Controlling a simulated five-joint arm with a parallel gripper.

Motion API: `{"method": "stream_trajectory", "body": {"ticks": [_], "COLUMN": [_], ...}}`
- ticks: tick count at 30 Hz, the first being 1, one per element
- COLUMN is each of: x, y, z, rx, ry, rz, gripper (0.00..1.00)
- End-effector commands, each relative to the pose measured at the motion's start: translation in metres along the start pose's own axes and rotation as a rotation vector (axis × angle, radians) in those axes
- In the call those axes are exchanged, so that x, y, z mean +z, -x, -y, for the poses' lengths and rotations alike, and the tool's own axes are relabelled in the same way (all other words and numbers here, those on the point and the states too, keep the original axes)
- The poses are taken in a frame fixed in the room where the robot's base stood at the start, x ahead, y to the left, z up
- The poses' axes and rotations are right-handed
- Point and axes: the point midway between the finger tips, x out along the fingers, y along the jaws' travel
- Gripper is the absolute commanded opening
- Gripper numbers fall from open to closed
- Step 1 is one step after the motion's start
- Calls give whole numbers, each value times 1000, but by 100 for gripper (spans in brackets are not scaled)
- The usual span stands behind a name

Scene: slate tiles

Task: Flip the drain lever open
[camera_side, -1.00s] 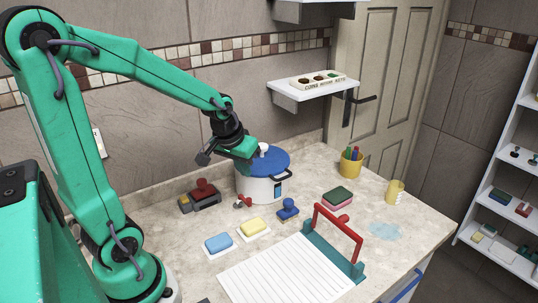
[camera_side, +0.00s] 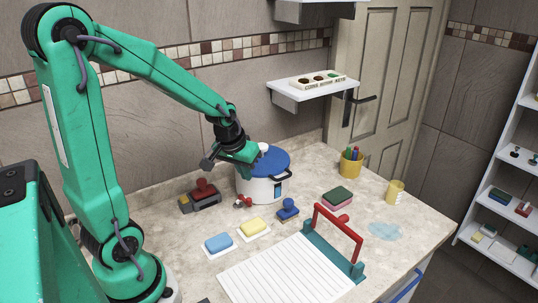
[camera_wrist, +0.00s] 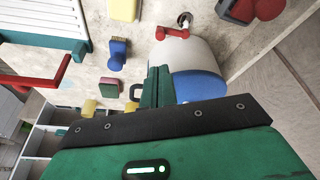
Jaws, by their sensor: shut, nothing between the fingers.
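The drain lever (camera_side: 243,201) is a small red handle on a metal tap low on the side of a white pot (camera_side: 256,190) with a blue lid (camera_side: 273,162). In the wrist view the red lever (camera_wrist: 172,33) lies near the top, beside the metal spout (camera_wrist: 184,19). My gripper (camera_side: 256,160) is over the left part of the lid, above and apart from the lever. In the wrist view its green fingers (camera_wrist: 158,80) are together and empty, in front of the pot. They partly hide the pot and lid.
A red stamp on a dark base (camera_side: 203,190) stands left of the pot. A teal press with a red handle (camera_side: 338,235) is at the right.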

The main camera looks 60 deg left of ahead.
Motion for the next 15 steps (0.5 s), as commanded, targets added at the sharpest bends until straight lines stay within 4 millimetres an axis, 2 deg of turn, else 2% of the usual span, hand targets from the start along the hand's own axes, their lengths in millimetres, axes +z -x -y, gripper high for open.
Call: {"method": "stream_trajectory", "body": {"ticks": [15], "x": [0], "y": [-52], "z": [3], "rx": [-3], "ry": [0], "rz": [3], "gripper": [0]}}
